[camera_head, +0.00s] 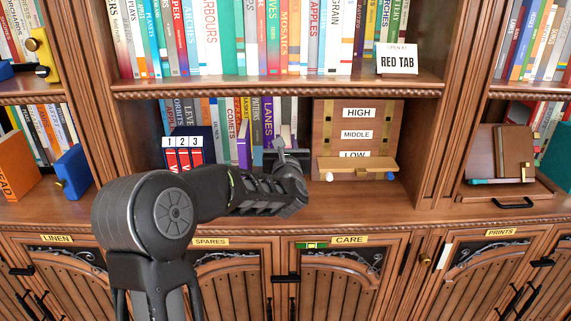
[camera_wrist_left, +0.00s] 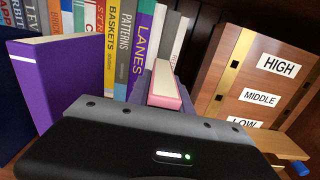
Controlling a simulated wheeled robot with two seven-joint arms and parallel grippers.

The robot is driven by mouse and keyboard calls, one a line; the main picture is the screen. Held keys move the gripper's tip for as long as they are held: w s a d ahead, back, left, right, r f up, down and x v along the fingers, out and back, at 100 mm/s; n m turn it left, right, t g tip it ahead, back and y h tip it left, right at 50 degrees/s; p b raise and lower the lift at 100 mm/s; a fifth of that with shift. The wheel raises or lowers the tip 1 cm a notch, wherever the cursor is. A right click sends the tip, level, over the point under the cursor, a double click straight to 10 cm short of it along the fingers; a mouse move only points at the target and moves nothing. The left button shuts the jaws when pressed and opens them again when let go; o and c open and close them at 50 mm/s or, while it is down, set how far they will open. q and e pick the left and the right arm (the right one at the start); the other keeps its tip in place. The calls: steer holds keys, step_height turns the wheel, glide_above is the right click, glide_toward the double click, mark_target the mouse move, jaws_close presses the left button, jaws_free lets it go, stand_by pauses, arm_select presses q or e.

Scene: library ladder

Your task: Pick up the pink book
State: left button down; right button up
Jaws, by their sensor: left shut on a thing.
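The pink book (camera_wrist_left: 165,84) shows in the left wrist view as a small block with pink covers and pale page edges. It stands between the fingers of my left gripper (camera_wrist_left: 166,98), which is shut on it. In the head view my left gripper (camera_head: 287,156) is in the lower shelf bay, in front of the row of books and left of the HIGH/MIDDLE/LOW board. There the gripper mostly hides the pink book. I cannot tell whether the book touches the shelf. My right gripper is not in view.
A purple book (camera_wrist_left: 62,85) stands close left of the gripper. The wooden HIGH/MIDDLE/LOW board (camera_head: 321,130) is close on the right, with a small ledge (camera_head: 357,166). A red binder group labelled 1 2 3 (camera_head: 183,158) stands left. The shelf above (camera_head: 270,87) limits height.

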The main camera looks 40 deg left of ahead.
arm_select(q)
steer(key=shift+r, duration=0.1)
stand_by(0.7)
step_height(320, 180, up, 10)
steer(key=shift+f, duration=0.1)
stand_by(0.4)
stand_by(0.5)
